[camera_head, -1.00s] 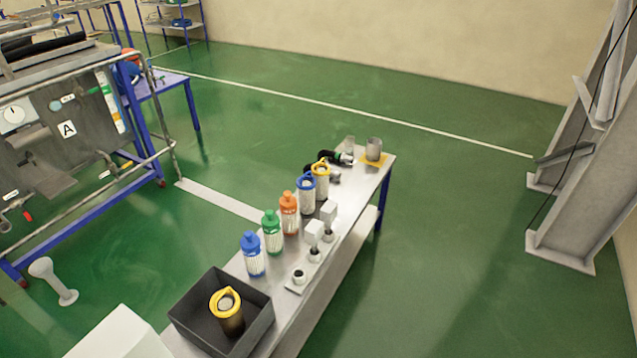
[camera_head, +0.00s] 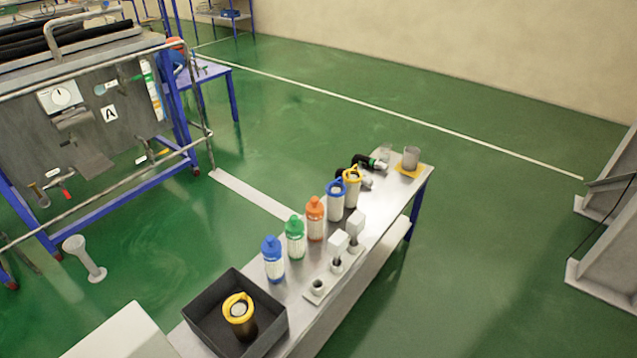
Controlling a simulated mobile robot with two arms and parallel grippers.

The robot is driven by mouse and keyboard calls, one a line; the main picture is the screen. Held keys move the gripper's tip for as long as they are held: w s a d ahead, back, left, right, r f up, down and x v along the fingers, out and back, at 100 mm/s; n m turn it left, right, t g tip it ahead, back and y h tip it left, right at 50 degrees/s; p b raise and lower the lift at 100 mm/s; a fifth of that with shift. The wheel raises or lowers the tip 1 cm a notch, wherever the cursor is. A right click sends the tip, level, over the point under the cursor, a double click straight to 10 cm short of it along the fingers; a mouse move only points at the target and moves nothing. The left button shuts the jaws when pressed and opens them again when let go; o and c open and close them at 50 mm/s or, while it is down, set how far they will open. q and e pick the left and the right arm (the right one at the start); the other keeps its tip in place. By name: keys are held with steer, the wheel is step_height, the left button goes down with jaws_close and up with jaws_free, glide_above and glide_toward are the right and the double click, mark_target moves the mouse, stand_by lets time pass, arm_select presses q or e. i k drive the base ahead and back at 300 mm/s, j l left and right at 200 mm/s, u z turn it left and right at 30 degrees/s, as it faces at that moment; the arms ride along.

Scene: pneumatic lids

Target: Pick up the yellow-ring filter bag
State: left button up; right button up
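Two yellow-ring filter bags are in view. One filter bag with a yellow ring and a white body (camera_head: 352,189) stands upright on the bench, beside a blue-ring one (camera_head: 336,201). Another yellow-ring bag (camera_head: 239,315), with a dark, brownish body, stands in a black tray (camera_head: 194,312) at the near end of the bench. Neither of my grippers shows in this view.
The long metal bench (camera_head: 384,216) also holds blue (camera_head: 273,260), green (camera_head: 294,237) and orange (camera_head: 315,218) capped cartridges, white-topped fittings (camera_head: 338,246) and a grey cup (camera_head: 411,158). A machine marked A (camera_head: 80,120) stands left. Green floor is open right of the bench.

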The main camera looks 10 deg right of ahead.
mark_target(352, 178)
steer(key=i+l+u, duration=0.2)
steer(key=l, duration=0.25)
steer(key=i+l+u, duration=0.2)
steer(key=l, duration=0.3)
steer(key=l+u, duration=0.15)
steer(key=l, duration=0.35)
steer(key=l+u, duration=0.2)
steer(key=l, duration=0.3)
